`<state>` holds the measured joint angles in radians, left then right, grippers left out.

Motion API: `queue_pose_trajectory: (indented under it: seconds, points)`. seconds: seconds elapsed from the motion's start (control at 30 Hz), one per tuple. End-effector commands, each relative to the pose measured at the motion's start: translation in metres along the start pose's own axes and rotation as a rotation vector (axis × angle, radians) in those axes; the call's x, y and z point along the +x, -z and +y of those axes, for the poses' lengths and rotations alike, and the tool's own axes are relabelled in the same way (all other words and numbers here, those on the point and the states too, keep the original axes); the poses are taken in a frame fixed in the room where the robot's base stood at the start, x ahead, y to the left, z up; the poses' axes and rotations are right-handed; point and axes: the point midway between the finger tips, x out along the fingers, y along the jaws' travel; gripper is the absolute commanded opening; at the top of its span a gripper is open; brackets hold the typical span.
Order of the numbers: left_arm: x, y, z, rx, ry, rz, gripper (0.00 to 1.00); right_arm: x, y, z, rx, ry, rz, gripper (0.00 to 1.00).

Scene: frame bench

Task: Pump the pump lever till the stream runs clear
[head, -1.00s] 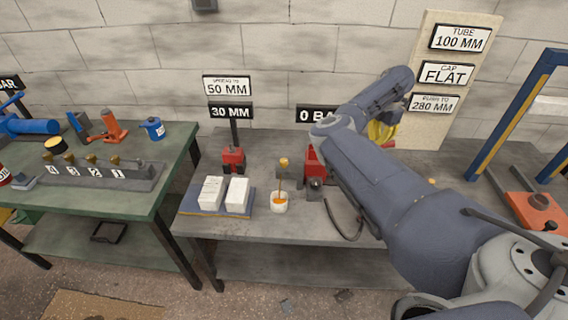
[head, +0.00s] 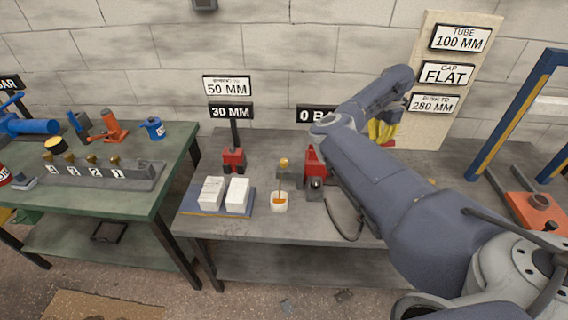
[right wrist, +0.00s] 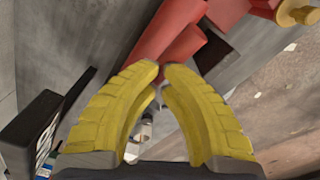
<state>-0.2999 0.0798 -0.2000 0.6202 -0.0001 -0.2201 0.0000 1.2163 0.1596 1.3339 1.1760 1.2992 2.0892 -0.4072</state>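A red pump (head: 314,160) stands on the middle bench, partly hidden behind my right arm. I cannot make out its lever in the head view. A brass-topped spout (head: 283,163) beside it sends a thin orange-brown stream into a small white cup (head: 280,207) with orange liquid. My right gripper (head: 382,130) is to the right of the pump, near the back of the bench. In the right wrist view its yellow fingers (right wrist: 159,68) curve together with tips nearly meeting. A red bar (right wrist: 170,30) lies just beyond the tips; I cannot tell whether they touch it. My left gripper is out of view.
Two white blocks (head: 225,194) sit on a blue tray left of the cup. A dark hose (head: 345,222) curves near the front edge. A blue-and-yellow frame (head: 512,115) stands at right.

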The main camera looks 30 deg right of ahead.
Motion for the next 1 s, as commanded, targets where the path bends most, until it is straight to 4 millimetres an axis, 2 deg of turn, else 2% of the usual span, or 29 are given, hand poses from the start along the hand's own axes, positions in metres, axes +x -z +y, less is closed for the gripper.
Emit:
queue_pose_trajectory:
  seconds: [0.2, 0.43, 1.0]
  points:
    - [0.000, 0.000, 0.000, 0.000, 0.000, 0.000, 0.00, -0.027, -0.001, 0.000, 0.000, -0.002, -0.001, 0.00]
    - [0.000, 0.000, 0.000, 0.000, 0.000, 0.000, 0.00, -0.048, -0.001, 0.000, 0.000, 0.000, -0.001, 0.00]
    - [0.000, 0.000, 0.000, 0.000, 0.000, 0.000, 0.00, -0.053, -0.001, -0.001, 0.000, 0.001, -0.001, 0.00]
